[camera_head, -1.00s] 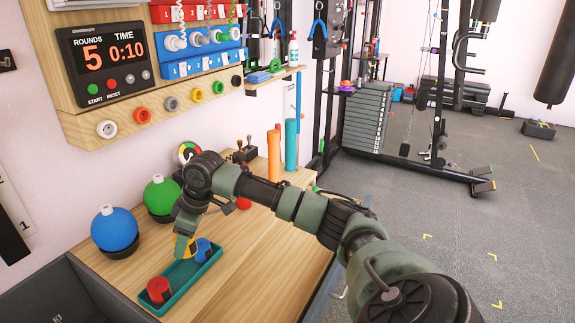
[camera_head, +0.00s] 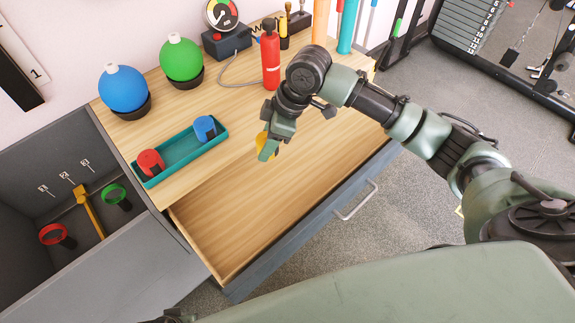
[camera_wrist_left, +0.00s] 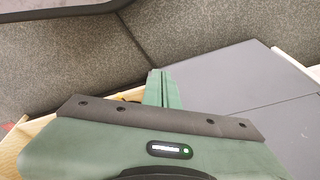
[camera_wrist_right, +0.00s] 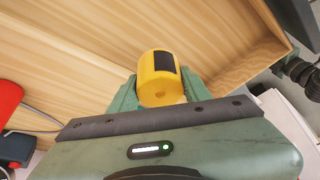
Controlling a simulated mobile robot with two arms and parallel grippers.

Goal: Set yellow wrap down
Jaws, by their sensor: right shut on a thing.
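The yellow wrap (camera_head: 262,142) is a short roll with a black patch. It also shows in the right wrist view (camera_wrist_right: 158,75), between the two green fingers. My right gripper (camera_head: 268,150) is shut on it and holds it over the open wooden drawer (camera_head: 250,205), near the table top's edge. The teal tray (camera_head: 183,158) on the table holds a red wrap (camera_head: 150,162) at its left end and a blue wrap (camera_head: 205,128) at its right end, with bare room between. My left gripper (camera_wrist_left: 157,88) has its fingers together, empty, in the left wrist view.
Blue (camera_head: 123,88) and green (camera_head: 181,57) balls stand behind the tray. A red bottle (camera_head: 270,55) and a gauge box (camera_head: 226,40) stand at the back. A grey open cabinet (camera_head: 75,150) at left holds rings below numbered hooks. The drawer floor is bare.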

